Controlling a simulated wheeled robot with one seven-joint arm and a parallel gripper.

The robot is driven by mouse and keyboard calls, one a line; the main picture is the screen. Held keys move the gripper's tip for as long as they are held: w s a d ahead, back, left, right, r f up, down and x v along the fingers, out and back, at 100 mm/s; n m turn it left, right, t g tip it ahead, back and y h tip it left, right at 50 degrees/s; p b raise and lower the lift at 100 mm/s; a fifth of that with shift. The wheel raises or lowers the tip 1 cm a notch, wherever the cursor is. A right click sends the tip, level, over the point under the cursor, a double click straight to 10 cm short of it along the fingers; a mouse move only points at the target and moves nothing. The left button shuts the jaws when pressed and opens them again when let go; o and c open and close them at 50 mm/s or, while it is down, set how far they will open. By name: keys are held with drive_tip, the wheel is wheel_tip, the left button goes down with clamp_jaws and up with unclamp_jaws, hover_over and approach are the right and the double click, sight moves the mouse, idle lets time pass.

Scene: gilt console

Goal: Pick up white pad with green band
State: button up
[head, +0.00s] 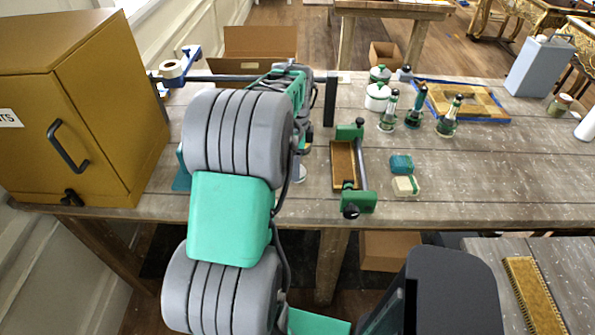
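The white pad with a green band (406,186) lies flat on the grey wooden table, close to its front edge and right of my arm. A teal-blue pad (401,164) lies just behind it. My arm reaches over the table to the left of both pads. My gripper's fingers are hidden behind the arm's own links, so their opening does not show. Nothing covers the white pad.
A green-ended clamp frame (352,170) stands just left of the pads. Green-and-black bottles (414,109), white jars (377,96) and a blue-edged wooden frame (466,101) stand behind. An ochre cabinet (75,110) fills the left. The table right of the pads is clear.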

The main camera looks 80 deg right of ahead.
wheel_tip(320, 180, down, 4)
drive_tip(key=shift+s+r+p, duration=0.15)
drive_tip(key=shift+r+p, duration=0.05)
drive_tip(key=shift+p, duration=0.15)
drive_tip(key=c, duration=1.4)
drive_tip(key=shift+r, duration=0.15)
drive_tip(key=shift+r, duration=0.25)
wheel_tip(320, 180, up, 3)
drive_tip(key=shift+d+f+b, duration=0.1)
drive_tip(key=shift+f+b, duration=0.1)
drive_tip(key=shift+b, duration=0.2)
drive_tip(key=s+a+r+b, duration=0.4)
drive_tip(key=a+r, duration=0.5)
drive_tip(key=a, duration=0.4)
drive_tip(key=shift+s+r, duration=0.35)
drive_tip(key=shift+s, duration=0.3)
